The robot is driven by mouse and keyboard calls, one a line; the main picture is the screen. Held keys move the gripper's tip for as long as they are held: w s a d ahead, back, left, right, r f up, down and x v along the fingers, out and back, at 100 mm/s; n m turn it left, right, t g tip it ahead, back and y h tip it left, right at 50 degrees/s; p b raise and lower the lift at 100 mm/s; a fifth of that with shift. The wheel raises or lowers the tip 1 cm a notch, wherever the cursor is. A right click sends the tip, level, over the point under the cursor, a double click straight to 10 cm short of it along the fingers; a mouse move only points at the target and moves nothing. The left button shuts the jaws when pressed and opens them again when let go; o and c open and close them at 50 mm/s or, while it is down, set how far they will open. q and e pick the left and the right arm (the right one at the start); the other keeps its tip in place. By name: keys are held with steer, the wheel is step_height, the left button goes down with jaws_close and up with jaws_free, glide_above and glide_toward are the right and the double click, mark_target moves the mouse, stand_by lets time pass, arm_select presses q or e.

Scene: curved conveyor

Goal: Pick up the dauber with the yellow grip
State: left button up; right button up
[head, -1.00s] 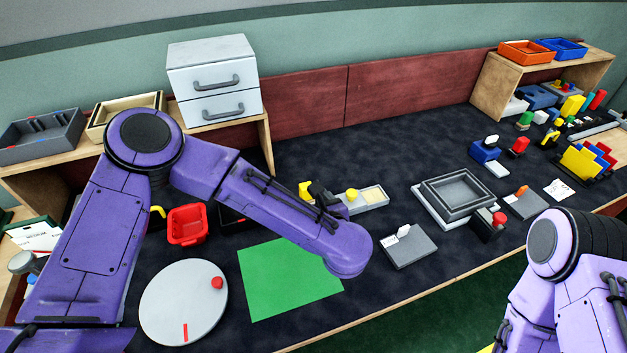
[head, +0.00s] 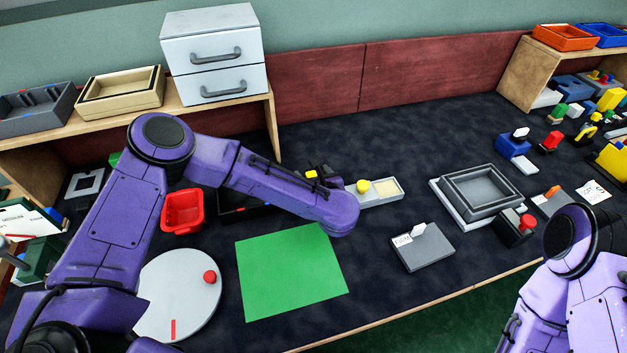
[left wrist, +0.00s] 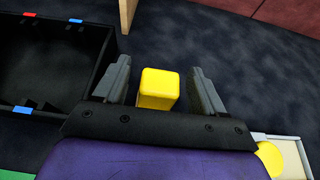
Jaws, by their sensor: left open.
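The dauber's yellow grip (left wrist: 158,88) stands between the two open fingers of my left gripper (left wrist: 162,78) in the left wrist view, with small gaps on both sides. In the head view only a bit of the yellow grip (head: 311,174) shows, beside the dark left gripper (head: 322,178). My purple left forearm and wrist hide much of the gripper there. The lower part of the dauber is hidden. My right arm shows at the right edge of the head view, but its gripper does not.
A black open tray (left wrist: 50,65) lies left of the gripper. A pale tray (head: 391,190) with a yellow round knob (head: 363,186) is close on its right. A green sheet (head: 290,270), a red bin (head: 182,212) and a round grey disc (head: 180,295) lie nearer the front edge.

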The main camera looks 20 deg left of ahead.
arm_select(q)
steer(key=shift+x, duration=0.9)
steer(key=shift+s, duration=0.1)
steer(key=c, duration=1.1)
steer(key=shift+o, duration=0.2)
steer(key=shift+r, duration=0.15)
steer(key=shift+r, duration=0.3)
steer(key=s+d+r+b, duration=0.3)
steer(key=s+d+r, duration=0.6)
steer(key=r, duration=0.3)
steer(key=shift+s+d, duration=0.4)
steer(key=shift+d, duration=0.15)
